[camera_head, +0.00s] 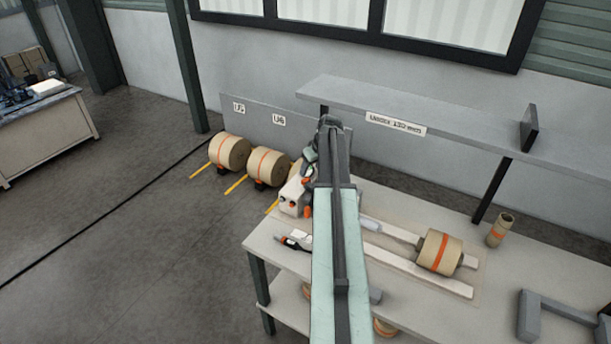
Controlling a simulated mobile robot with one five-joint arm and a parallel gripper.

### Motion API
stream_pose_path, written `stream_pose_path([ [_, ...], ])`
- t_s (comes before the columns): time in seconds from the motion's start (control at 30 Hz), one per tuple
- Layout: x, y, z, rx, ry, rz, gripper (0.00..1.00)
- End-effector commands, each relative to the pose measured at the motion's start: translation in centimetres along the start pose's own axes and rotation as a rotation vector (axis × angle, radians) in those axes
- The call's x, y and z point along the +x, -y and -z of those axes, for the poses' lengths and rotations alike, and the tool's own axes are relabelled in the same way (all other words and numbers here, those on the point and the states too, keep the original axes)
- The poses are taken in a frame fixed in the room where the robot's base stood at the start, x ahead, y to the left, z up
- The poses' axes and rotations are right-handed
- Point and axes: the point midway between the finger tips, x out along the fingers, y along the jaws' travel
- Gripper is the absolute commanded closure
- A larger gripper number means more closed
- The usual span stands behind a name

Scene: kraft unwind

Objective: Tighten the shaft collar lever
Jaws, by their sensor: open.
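A kraft roll (440,252) with an orange band sits on a shaft (393,231) that runs across the bench. My arm rises through the middle of the picture and bends down at its far end. My gripper (304,172) is open and shows only in part, above a white box (292,194) with small coloured buttons at the bench's left end. A small orange part (307,211) stands beside the box, close to my arm. I cannot tell whether it is the collar lever. My arm hides part of the shaft, and I cannot make out the collar clearly.
A handheld tool (292,242) lies on the bench (268,236) at the left. A cardboard core (500,230) and a grey bracket (558,308) are at the right. A shelf (450,130) overhangs the back.

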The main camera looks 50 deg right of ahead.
Motion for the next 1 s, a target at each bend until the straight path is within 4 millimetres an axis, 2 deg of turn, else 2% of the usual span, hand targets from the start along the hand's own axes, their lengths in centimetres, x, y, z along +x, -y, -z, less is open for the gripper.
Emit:
stream_pose_path([
  [0.4, 7.2, 0.1, -0.2, -0.001, 0.001, 0.001, 0.42],
  [0.5, 7.8, 0.1, -0.1, -0.001, 0.001, 0.001, 0.42],
  [0.73, 7.5, 0.2, 0.1, -0.001, 0.001, 0.001, 0.42],
  [0.77, 7.5, 0.2, 0.1, -0.001, 0.001, 0.001, 0.47],
  [0.93, 7.5, 0.2, 0.1, -0.001, 0.001, 0.001, 0.95],
  [0.97, 7.5, 0.2, 0.1, -0.001, 0.001, 0.001, 1.0],
  [1.0, 7.5, 0.3, 0.1, -0.001, 0.001, 0.001, 1.0],
])
